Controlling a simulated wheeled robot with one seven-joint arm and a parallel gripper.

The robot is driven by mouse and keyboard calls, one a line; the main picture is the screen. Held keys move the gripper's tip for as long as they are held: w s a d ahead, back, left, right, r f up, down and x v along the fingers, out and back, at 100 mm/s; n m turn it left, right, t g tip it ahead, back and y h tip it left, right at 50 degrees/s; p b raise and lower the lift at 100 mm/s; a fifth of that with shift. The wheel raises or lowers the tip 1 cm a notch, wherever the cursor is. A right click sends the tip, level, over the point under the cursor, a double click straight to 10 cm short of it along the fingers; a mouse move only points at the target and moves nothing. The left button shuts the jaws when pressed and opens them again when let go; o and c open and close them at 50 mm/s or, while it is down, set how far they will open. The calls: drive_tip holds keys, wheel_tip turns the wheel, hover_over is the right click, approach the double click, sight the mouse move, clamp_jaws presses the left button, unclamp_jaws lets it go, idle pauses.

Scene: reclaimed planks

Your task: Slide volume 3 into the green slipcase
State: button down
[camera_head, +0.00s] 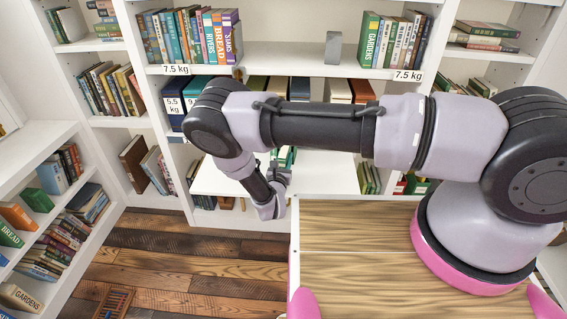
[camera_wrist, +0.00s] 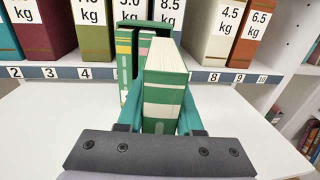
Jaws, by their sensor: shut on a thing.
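In the wrist view my gripper (camera_wrist: 160,112) is shut on a green book (camera_wrist: 166,58) with cream page edges, held upright between the two fingers. Its volume number cannot be read. Just beyond and to the left stands the dark green slipcase (camera_wrist: 146,25), with green volumes (camera_wrist: 124,62) banded in yellow and pink in its left part. The held book hides the slipcase's right part, so I cannot tell whether the book is inside its mouth. In the head view my gripper (camera_head: 278,177) is small over the white desk (camera_head: 330,172), and my arm hides much there.
Behind the slipcase, a shelf holds thick weight-labelled volumes (camera_wrist: 212,32) above a numbered strip (camera_wrist: 225,77). The white desk top is clear on both sides of the slipcase. In the head view, upper shelves hold more books (camera_head: 190,38) and a grey bookend (camera_head: 333,47).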

drive_tip(key=shift+w+d, duration=0.15)
drive_tip(key=shift+w, duration=0.95)
drive_tip(key=shift+w+d+r, duration=0.1)
drive_tip(key=shift+w+d, duration=0.1)
drive_tip(key=shift+w, duration=1)
idle(0.7)
drive_tip(key=shift+s, duration=0.4)
idle(0.4)
drive_tip(key=shift+d+n+y, duration=0.25)
drive_tip(key=shift+n+y, duration=0.45)
drive_tip(key=shift+y, duration=0.4)
drive_tip(key=shift+w, duration=0.4)
idle(0.4)
drive_tip(key=shift+s, duration=0.1)
